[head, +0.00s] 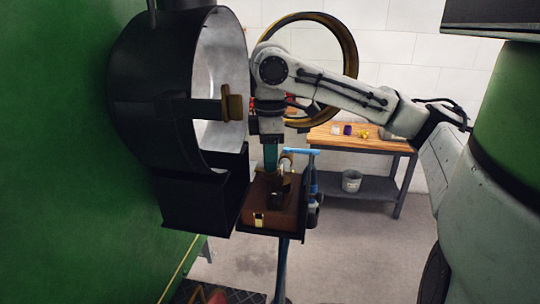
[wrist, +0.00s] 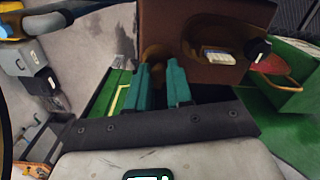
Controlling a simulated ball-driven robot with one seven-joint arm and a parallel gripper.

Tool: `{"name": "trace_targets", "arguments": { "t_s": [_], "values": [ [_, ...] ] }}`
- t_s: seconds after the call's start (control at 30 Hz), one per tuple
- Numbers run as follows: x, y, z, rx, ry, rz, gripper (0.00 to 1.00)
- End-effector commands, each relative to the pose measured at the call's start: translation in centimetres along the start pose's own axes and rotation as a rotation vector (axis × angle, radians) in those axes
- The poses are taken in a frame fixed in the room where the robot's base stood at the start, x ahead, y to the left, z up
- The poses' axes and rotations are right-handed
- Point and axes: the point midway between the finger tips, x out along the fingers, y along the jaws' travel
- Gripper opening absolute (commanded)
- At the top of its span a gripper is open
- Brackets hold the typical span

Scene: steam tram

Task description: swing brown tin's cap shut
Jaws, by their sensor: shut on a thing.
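The brown tin (head: 275,217) is a box with a pale latch on its front, resting on a small dark stand. My gripper (head: 271,168) points down over the tin. In the wrist view its two teal fingers (wrist: 161,78) stand close together at the tin's face, shut on a small brownish-gold piece, which looks like the cap (wrist: 154,54). The fingers partly hide it, and its exact angle is unclear.
A blue-handled fitting (head: 301,152) stands right beside the tin. The open black round boiler door (head: 185,85) is close on the left. A wooden workbench (head: 362,143) with small items stands behind, with a bucket (head: 351,181) on its shelf.

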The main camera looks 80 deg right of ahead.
Motion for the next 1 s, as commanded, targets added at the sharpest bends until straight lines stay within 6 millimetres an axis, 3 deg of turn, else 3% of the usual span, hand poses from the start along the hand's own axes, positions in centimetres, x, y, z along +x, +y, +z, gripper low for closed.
{"name": "trace_targets", "arguments": {
  "t_s": [0.5,0.53,0.7,0.8,1.0],
  "values": [
    [-0.04,0.25,0.08,-0.076,0.0,0.001,0.0],
    [-0.05,0.25,0.08,-0.076,0.0,0.001,0.23],
    [-0.04,0.24,0.08,-0.076,0.0,0.0,0.4],
    [-0.03,0.24,0.07,-0.075,0.0,0.0,0.47],
    [-0.05,0.23,0.06,-0.075,0.0,0.0,0.47]
  ]
}}
